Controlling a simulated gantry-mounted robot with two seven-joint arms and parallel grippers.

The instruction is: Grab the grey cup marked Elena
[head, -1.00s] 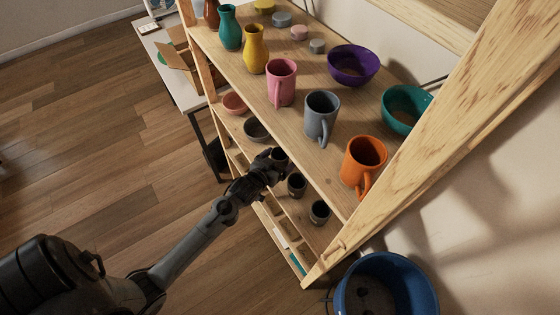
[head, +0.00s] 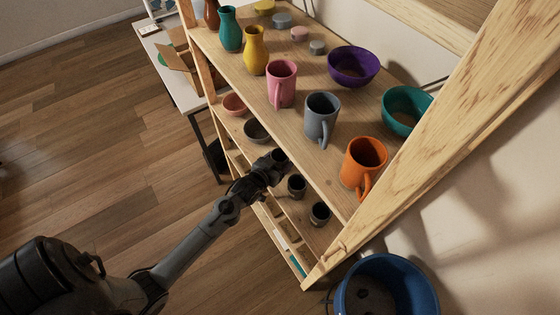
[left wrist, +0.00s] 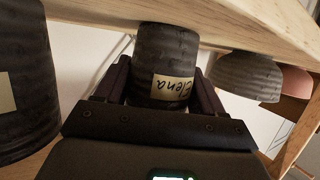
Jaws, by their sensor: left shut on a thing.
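The grey cup marked Elena (left wrist: 168,55) is a small, dark, ridged cup with a cream name label in the left wrist view. My left gripper (left wrist: 163,88) has a finger on each side of it and is shut on it. In the head view the cup (head: 281,156) is at the row of small dark cups on a lower shelf, and my left gripper (head: 268,168) reaches it from the front left. Whether the cup still touches the shelf is unclear. My right gripper is not in view.
Two similar dark cups (head: 297,186) (head: 320,213) stand nearer on the same shelf. A dark bowl (head: 256,131) and a pink bowl (head: 234,104) lie beyond. The upper shelf, holding a grey mug (head: 321,115) and an orange mug (head: 362,162), is close above.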

